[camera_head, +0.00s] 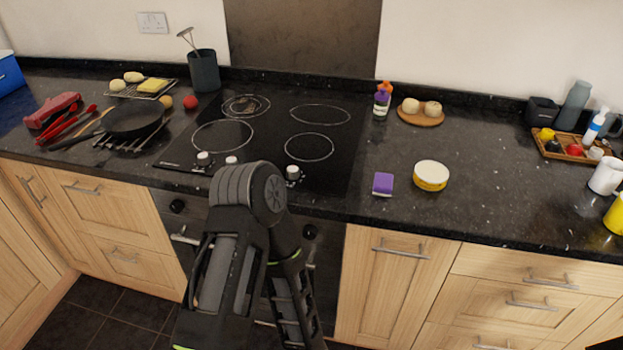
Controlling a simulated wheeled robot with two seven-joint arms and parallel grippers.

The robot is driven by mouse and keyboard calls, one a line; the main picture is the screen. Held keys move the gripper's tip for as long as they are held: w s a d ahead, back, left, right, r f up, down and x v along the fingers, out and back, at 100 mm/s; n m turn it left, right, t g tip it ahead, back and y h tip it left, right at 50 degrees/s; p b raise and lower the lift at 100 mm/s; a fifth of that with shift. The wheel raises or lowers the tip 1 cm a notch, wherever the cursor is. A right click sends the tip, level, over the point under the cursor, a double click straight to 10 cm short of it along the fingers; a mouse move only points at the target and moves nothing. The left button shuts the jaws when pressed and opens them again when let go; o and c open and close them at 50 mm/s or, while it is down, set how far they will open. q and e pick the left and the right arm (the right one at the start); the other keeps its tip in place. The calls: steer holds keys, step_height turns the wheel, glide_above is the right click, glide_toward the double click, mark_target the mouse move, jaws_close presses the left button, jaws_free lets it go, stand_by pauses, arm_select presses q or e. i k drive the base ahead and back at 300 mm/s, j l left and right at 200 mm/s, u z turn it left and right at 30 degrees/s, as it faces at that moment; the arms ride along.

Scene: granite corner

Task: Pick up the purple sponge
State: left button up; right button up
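The purple sponge (383,184) is a small block on the black granite worktop, near its front edge and just right of the hob. It lies apart from everything around it, and nothing covers it. My arm links and a rounded joint show at the bottom centre, in front of the hob and left of the sponge. Neither of my grippers shows in the head view.
A yellow-and-white round tub (431,176) stands just right of the sponge. A purple bottle with an orange top (382,101) and a round board with buns (421,118) stand behind. The hob (270,135) lies left. Worktop between the tub and the right-hand tray (565,150) is clear.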

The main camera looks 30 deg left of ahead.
mark_target(383, 182)
steer(key=u, duration=1.1)
steer(key=i+j, duration=0.15)
steer(key=j, duration=0.15)
steer(key=i+j, duration=0.1)
steer(key=j, duration=0.2)
